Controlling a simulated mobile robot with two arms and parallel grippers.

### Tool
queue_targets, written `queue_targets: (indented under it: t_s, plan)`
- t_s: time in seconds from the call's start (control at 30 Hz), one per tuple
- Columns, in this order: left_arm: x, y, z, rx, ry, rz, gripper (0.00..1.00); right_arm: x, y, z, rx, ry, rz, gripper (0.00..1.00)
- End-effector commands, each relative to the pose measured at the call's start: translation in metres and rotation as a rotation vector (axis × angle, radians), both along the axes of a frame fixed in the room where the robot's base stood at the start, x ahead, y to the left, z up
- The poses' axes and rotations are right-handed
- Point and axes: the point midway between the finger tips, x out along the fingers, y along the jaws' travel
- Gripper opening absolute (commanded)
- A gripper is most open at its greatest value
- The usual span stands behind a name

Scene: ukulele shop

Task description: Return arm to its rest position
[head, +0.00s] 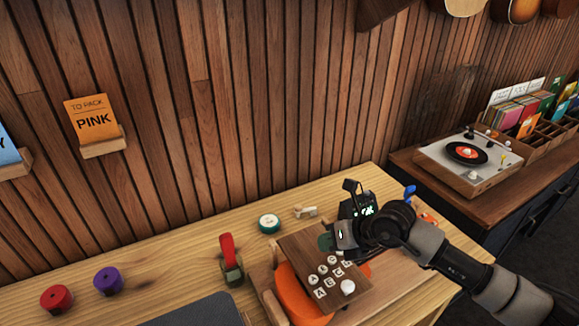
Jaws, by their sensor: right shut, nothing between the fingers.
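My right arm comes in from the right edge, and its right gripper (343,237) is over the workbench (190,245). The gripper is shut, with nothing seen between its fingers. It is at the upper right of a tilted wooden board (308,248) with white lettered knobs. The wrist hides part of what lies behind it, and I cannot tell whether the gripper touches the board. An orange round piece (297,296) shows under the board. My left gripper is not in view.
A red spool (57,298), a purple spool (108,281), a red-and-green tool (230,260) and a tape roll (269,223) stand on the bench. A dark mat (205,313) lies in front. A slatted wall (250,110) rises behind. A turntable (467,160) is on the right cabinet.

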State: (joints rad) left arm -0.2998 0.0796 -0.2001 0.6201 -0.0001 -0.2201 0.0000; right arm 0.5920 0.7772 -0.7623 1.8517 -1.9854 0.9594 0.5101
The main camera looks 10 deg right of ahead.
Motion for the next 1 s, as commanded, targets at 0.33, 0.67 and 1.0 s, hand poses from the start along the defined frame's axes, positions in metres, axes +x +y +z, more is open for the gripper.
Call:
queue_targets:
  t_s: [0.33, 0.67, 1.0]
  plan:
    - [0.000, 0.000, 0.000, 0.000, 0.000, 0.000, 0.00, -0.037, 0.080, 0.053, 0.634, -0.028, -0.011, 0.00]
    - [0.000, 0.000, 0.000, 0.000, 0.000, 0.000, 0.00, -0.045, 0.031, 0.115, 1.576, 0.038, -0.675, 0.00]
    - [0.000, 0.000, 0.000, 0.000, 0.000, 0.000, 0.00, -0.112, -0.064, -0.008, 1.740, 0.413, -1.866, 0.00]
